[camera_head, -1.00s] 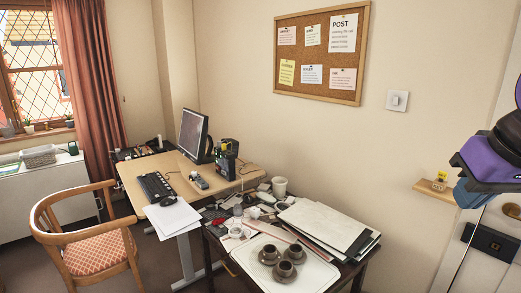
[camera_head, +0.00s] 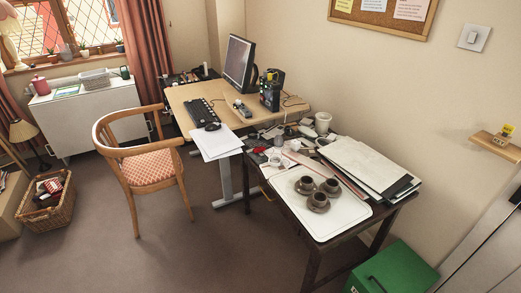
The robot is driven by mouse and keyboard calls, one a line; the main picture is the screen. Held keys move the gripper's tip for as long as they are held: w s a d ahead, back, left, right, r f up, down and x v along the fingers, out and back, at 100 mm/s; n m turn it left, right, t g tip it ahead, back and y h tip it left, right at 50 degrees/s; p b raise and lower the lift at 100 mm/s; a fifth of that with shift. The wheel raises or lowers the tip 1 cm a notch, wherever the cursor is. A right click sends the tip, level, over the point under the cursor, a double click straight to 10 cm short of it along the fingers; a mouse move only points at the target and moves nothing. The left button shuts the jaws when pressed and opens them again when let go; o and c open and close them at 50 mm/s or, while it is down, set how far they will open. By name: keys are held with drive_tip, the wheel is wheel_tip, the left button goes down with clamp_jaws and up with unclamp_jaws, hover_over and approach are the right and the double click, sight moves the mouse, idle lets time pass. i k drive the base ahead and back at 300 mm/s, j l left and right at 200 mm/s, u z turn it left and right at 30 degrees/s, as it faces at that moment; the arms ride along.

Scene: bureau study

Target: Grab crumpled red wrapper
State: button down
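I cannot clearly make out a crumpled red wrapper. A small red patch (camera_head: 258,149) shows among the clutter at the left back of the dark side table (camera_head: 272,190), too small to identify. Other red items (camera_head: 53,186) lie in the wicker basket (camera_head: 50,215) on the floor at the left, and I cannot tell what they are. My gripper is not in view.
A white tray (camera_head: 318,226) with brown cups and saucers (camera_head: 318,201) fills the side table's front. A wooden chair (camera_head: 150,165) stands before the wooden desk (camera_head: 180,96). A green bin (camera_head: 395,270) is at lower right. Carpet (camera_head: 150,255) in front is clear.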

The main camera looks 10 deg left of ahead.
sight(258, 149)
drive_tip(key=i+j+u, duration=0.3)
drive_tip(key=i+j, duration=0.45)
drive_tip(key=j, duration=0.3)
drive_tip(key=i+j+u, duration=0.25)
drive_tip(key=i+j, duration=0.6)
drive_tip(key=i+j+u, duration=0.1)
drive_tip(key=i, duration=0.35)
drive_tip(key=j, duration=0.1)
